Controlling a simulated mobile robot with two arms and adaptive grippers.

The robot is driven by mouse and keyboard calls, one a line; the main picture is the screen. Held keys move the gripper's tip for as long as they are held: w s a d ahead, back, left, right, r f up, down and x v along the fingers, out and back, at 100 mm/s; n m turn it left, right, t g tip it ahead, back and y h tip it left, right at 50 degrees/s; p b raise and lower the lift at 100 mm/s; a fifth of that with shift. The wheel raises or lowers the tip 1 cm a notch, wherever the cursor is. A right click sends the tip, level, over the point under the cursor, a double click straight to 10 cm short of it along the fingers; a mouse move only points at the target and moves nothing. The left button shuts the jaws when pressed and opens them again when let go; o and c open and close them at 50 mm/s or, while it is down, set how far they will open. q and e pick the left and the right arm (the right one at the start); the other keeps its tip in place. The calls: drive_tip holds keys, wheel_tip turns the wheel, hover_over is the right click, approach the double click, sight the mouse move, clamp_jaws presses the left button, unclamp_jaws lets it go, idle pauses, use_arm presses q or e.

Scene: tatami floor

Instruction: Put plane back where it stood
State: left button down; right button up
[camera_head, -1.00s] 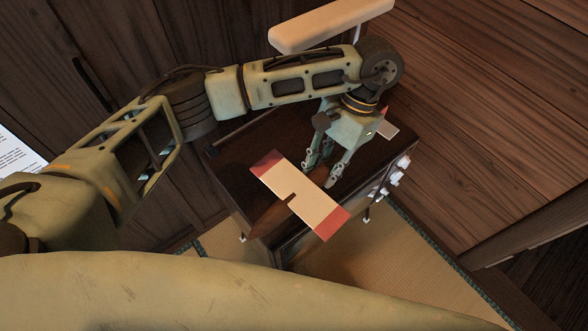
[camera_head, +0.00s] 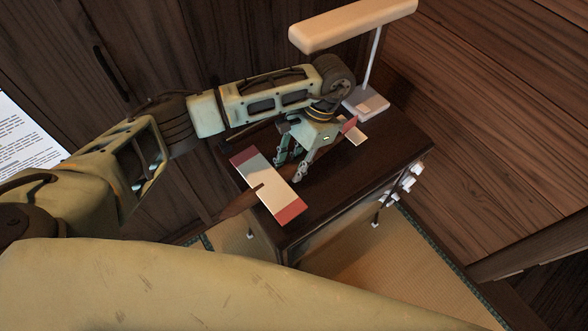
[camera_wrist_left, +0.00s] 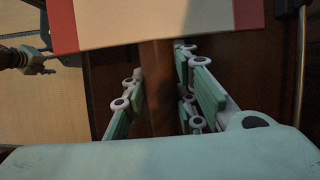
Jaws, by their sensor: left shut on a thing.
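The plane has a pale wing with red ends (camera_head: 268,187), a brown body and a small tail with a red fin (camera_head: 349,125). In the head view it is over the left part of the dark table (camera_head: 335,195), its nose jutting past the table's edge. My left gripper (camera_head: 289,170) is shut on the plane's body behind the wing. In the left wrist view the brown body (camera_wrist_left: 157,85) runs between the finger pads, with the wing (camera_wrist_left: 150,22) across the top. Whether the plane touches the table cannot be told.
A desk lamp with a long pale head (camera_head: 352,25) stands at the table's back corner, its base (camera_head: 366,103) close to the plane's tail. White knobs (camera_head: 410,176) are on the table's right side. The front right of the tabletop is clear.

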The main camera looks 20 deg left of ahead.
use_arm(q)
wheel_tip(320, 180, down, 2)
drive_tip(key=shift+f, duration=0.1)
drive_tip(key=shift+f+b, duration=0.15)
drive_tip(key=shift+b, duration=0.25)
drive_tip(key=c, duration=1.4)
unclamp_jaws()
